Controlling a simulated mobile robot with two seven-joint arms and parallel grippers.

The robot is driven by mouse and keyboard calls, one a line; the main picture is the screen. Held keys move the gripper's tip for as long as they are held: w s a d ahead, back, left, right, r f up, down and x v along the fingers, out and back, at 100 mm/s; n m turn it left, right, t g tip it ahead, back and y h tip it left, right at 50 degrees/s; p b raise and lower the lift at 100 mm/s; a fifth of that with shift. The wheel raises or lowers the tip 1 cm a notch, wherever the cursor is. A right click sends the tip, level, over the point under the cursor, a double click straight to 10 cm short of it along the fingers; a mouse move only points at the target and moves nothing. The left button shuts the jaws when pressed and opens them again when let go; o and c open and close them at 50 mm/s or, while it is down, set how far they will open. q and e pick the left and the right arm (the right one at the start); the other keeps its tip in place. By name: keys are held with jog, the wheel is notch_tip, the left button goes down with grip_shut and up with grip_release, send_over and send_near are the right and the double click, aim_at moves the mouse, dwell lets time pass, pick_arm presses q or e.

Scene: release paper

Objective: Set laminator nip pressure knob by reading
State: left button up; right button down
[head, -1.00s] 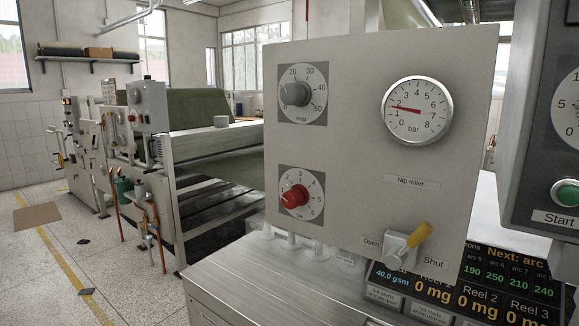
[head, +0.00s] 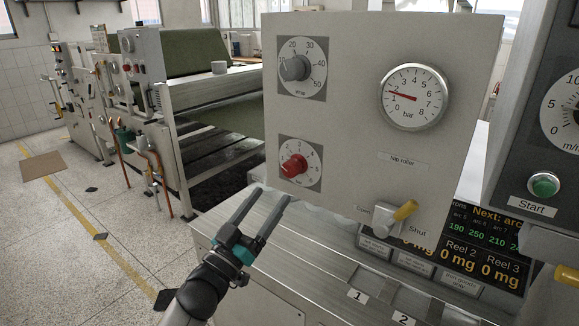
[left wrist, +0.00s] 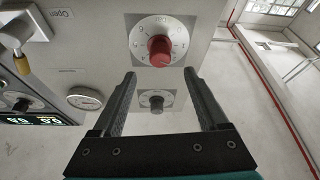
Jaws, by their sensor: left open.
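The grey nip roller panel (head: 350,150) carries a red knob (head: 293,166) on a numbered dial, low on its left side. A grey knob (head: 295,68) on a dial sits above it. A yellow-tipped lever (head: 397,215) sits by the Open and Shut labels. My left gripper (head: 271,195) is open and empty, below and left of the red knob. In the left wrist view, the red knob (left wrist: 160,48) appears just beyond the fingertips (left wrist: 160,73), apart from them. My right gripper is not shown.
A metal bench (head: 290,262) with numbered plates lies below the panel. A reel display (head: 480,250) stands behind its lower right. A dark panel with a green Start button (head: 543,184) is at the right. A large machine (head: 190,110) stands at the left, with open floor in front.

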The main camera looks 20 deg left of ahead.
aim_at(288, 173)
pick_arm(q)
jog(key=p+x, duration=0.1)
jog(key=x, duration=0.8)
jog(key=shift+w, duration=0.1)
grip_shut()
dwell(0.5)
